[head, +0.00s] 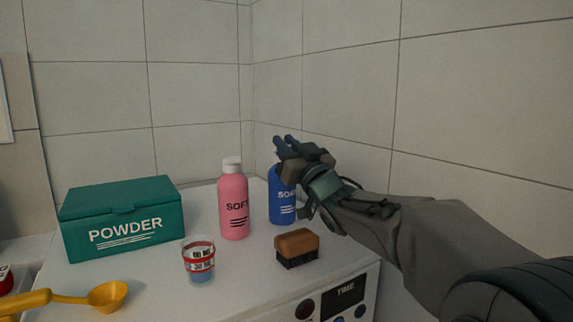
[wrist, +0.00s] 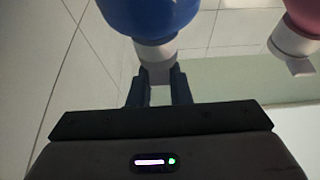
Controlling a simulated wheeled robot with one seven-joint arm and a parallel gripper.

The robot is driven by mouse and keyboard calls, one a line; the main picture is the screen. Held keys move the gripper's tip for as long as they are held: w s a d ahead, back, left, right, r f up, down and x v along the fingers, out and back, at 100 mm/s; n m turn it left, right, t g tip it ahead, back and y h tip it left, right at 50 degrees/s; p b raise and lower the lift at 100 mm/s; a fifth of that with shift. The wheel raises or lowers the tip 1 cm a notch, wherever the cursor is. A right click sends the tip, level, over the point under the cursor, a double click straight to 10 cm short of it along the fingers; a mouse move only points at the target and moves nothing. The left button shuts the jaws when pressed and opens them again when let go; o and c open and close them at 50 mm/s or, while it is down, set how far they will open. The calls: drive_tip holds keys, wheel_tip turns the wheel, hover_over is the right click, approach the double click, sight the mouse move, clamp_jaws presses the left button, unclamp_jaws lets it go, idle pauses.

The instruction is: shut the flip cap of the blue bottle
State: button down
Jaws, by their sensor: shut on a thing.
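The blue bottle (head: 281,203) stands upright at the back right of the white worktop, near the tiled wall. In the wrist view the blue bottle (wrist: 155,14) hangs upside down at the top, with its white cap (wrist: 157,55) toward me. My gripper (wrist: 159,92) has one dark finger on each side of a white part of the cap and is shut on it. In the head view my gripper (head: 286,146) is at the bottle's top and hides the cap. I cannot tell how far the flip lid is open.
The pink bottle (head: 233,205) stands close to the left. A wooden brush (head: 297,243) and a clear cup (head: 199,262) are in front. A green powder box (head: 122,215) and a yellow scoop (head: 107,296) are farther left. The wall runs close along the right.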

drive_tip(key=shift+f+t+y+b, duration=0.3)
drive_tip(key=shift+t+b, duration=0.1)
drive_tip(key=shift+b, duration=1.05)
drive_tip(key=c, duration=1.3)
unclamp_jaws()
drive_tip(key=shift+s, duration=0.1)
drive_tip(key=s+d, duration=0.3)
drive_tip(key=s, duration=0.1)
drive_tip(key=s+d+f, duration=0.1)
drive_tip(key=s+d, duration=0.2)
drive_tip(key=s, duration=0.2)
drive_tip(key=s+d+f+b, duration=0.1)
drive_tip(key=s+d, duration=0.2)
drive_tip(key=s, duration=0.1)
drive_tip(key=shift+s+d+f, duration=0.1)
drive_tip(key=shift+s+f, duration=0.1)
drive_tip(key=shift+c, duration=0.4)
